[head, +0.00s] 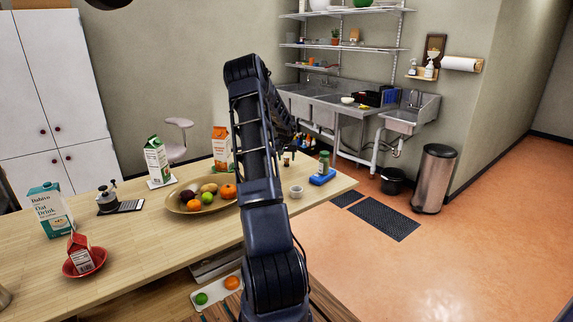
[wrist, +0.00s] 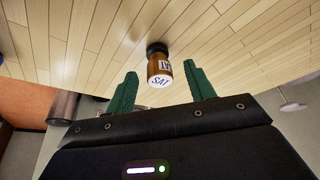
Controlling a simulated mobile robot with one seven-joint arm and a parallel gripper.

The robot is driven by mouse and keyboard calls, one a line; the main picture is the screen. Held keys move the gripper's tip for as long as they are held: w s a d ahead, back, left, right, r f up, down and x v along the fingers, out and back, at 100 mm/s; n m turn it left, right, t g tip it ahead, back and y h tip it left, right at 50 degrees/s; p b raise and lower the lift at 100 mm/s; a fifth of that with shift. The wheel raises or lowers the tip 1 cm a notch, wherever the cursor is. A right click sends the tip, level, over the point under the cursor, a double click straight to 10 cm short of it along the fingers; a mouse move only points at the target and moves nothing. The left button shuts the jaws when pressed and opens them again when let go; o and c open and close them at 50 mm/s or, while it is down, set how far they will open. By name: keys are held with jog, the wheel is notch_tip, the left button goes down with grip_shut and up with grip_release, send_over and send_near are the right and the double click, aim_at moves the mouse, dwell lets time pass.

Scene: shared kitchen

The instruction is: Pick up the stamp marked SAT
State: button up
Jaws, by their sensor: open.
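The stamp marked SAT (wrist: 160,70) shows in the wrist view as a small brown cylinder with a black end, a white side label and a white end face reading SAT. My gripper (wrist: 158,76) is open, with one green finger on each side of the stamp and visible gaps to it. Nothing is held. In the head view, a small brown item (head: 286,161) just right of my arm appears to be this stamp, on the wooden table (head: 150,238). My arm hides most of the gripper there.
A small grey bowl (head: 296,191) and a blue item (head: 322,178) with a green-and-white bottle (head: 323,160) stand close to the right. An orange-and-white carton (head: 221,148) and a fruit bowl (head: 176,206) are left of my arm. The table's right end is near.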

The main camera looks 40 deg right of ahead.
jog(key=x, duration=0.2)
jog(key=shift+w+f, duration=0.1)
jog(key=shift+f, duration=0.1)
jog(key=c, duration=1.1)
